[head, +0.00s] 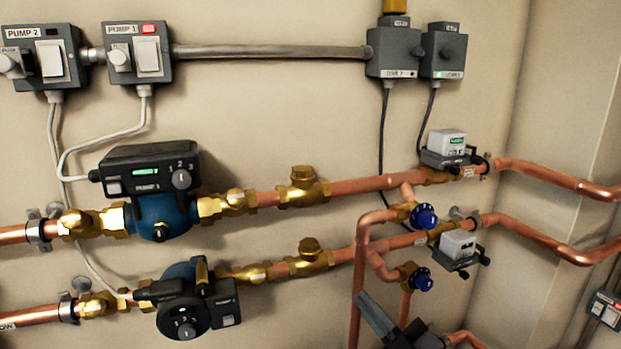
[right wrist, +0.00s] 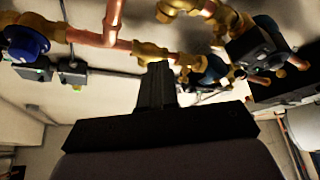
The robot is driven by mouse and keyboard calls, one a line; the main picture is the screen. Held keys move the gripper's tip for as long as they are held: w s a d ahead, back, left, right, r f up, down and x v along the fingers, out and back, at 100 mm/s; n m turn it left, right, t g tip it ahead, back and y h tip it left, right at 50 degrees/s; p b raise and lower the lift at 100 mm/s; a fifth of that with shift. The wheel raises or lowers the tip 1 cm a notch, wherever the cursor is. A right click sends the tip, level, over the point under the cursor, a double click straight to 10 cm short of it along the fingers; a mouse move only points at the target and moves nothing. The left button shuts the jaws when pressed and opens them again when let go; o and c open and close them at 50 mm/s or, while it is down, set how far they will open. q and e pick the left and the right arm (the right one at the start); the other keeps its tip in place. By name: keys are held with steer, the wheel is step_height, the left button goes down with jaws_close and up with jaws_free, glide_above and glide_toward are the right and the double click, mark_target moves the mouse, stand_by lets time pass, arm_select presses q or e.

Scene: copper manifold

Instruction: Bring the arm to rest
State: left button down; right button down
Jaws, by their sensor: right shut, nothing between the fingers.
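My right gripper (head: 374,314) shows at the bottom of the head view, a dark shape just right of a vertical copper pipe (head: 358,285). In the right wrist view its dark fingers (right wrist: 157,80) are together, with nothing between them. They point toward the copper and brass pipework, and I cannot tell the exact gap to it. Most of my right arm is hidden below the head view's lower edge. My left gripper is in neither view.
Two copper lines cross the wall, with Pump 1 (head: 160,200) above a second pump (head: 183,305). Blue-handled valves (head: 424,217) (head: 418,280) and actuators (head: 447,142) (head: 458,245) stick out above my right gripper. Switch boxes (head: 142,55) hang higher.

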steer(key=s+d+f+m+g+h, duration=0.1)
steer(key=s+d+f+m+h, duration=0.25)
steer(key=f, duration=0.45)
steer(key=s+d+f+m+g+h, duration=0.1)
steer(key=s+d+f+m+h, duration=0.3)
steer(key=f, duration=0.5)
steer(key=s+d+f+m+g+h, duration=0.1)
steer(key=s+f+m+g+h, duration=0.1)
steer(key=s+f, duration=0.4)
steer(key=s+d+f+m+g+h, duration=0.1)
steer(key=s+d+f+m+g, duration=0.1)
steer(key=s+f, duration=0.4)
steer(key=shift+s+d+m+g+h, duration=0.35)
steer(key=shift+s+m+g, duration=0.35)
steer(key=shift+s, duration=0.15)
steer(key=shift+w+a, duration=0.1)
steer(key=shift+a, duration=0.05)
